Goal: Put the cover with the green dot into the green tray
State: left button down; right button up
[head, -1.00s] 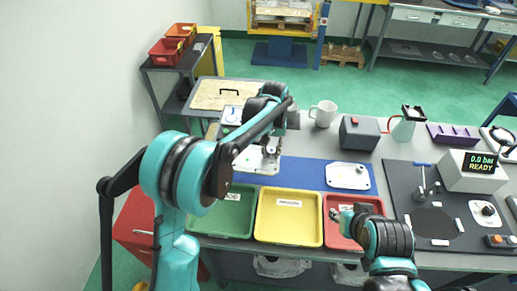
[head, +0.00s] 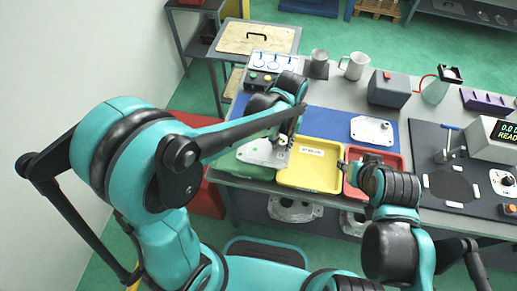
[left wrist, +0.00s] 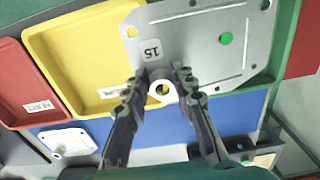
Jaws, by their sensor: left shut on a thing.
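The light-grey cover with the green dot (left wrist: 226,39) hangs in my left gripper (left wrist: 163,82); a label reading 15 is on it. My left gripper is shut on its raised round boss. In the head view this cover (head: 262,153) is over the green tray (head: 243,170) and hides much of it; whether it touches the tray I cannot tell. My left gripper (head: 286,137) is at its upper right part there. My right gripper (head: 345,164) is by the red tray; its fingers are too small to tell open or shut.
The yellow tray (head: 310,181) and red tray (head: 353,188) stand to the right of the green one and look empty. Another cover (head: 372,130) lies on the blue mat (head: 330,122). Behind are a metal cup (head: 319,65), a white mug (head: 354,66) and a grey box (head: 388,90).

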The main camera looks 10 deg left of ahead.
aim_at(263, 141)
pick_arm(q)
jog(key=a+f, duration=0.1)
jog(key=a, duration=0.1)
jog(key=w+a+f+b, duration=0.1)
jog(key=a, duration=0.1)
jog(key=w+a+f, duration=0.1)
jog(key=a+f, duration=0.1)
jog(key=shift+a, duration=0.15)
notch_tip(263, 141, down, 4)
jog(key=shift+f+b, duration=0.1)
jog(key=shift+b, duration=0.95)
jog(key=c, duration=1.3)
grip_release()
jog(key=shift+o, duration=0.2)
